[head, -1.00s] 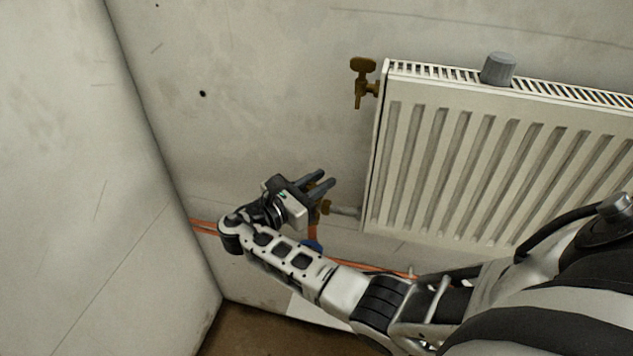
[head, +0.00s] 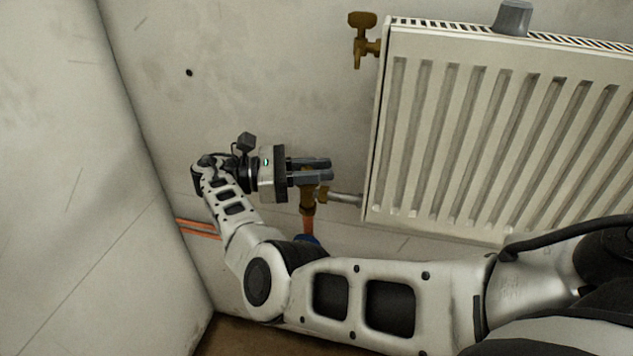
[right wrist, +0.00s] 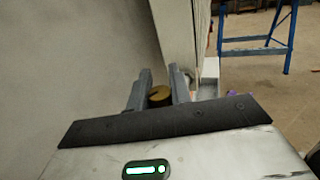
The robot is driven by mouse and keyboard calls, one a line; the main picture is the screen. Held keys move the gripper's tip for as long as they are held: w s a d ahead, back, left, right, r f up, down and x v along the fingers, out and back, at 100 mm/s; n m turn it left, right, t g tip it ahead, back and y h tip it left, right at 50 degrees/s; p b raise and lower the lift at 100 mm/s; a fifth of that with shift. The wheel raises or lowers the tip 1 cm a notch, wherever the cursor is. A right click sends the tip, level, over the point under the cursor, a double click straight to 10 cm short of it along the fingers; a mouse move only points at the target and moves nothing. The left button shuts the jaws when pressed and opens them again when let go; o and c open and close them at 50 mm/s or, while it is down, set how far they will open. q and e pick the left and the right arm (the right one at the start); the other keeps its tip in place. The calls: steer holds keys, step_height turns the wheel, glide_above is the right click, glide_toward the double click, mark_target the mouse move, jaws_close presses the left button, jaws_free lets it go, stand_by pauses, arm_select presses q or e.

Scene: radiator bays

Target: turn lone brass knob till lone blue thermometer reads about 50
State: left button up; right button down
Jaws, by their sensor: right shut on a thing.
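My right gripper (head: 328,168) is at the lower left corner of the white radiator. Its fingers are shut on a brass knob, which shows as a round brass top between the fingers in the right wrist view (right wrist: 159,95). In the head view the fingers mostly cover the knob; the brass valve body (head: 307,200) shows just below them. A blue part (head: 308,240), partly behind my arm, sits on the pipe under the valve; I cannot tell whether it is the thermometer, and no reading is legible. My left gripper is not in view.
The white radiator (head: 480,140) hangs to the right of the gripper. A brass fitting (head: 362,40) is at its upper left, and a grey cylinder (head: 513,18) stands on top. Copper pipes (head: 200,228) run low on the wall. A blue trestle (right wrist: 290,30) stands farther off.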

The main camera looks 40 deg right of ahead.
steer(key=shift+s+f+b, duration=0.1)
steer(key=shift+b, duration=0.3)
steer(key=shift+m+g+y, duration=0.3)
steer(key=shift+g, duration=0.1)
steer(key=c, duration=1.3)
jaws_free()
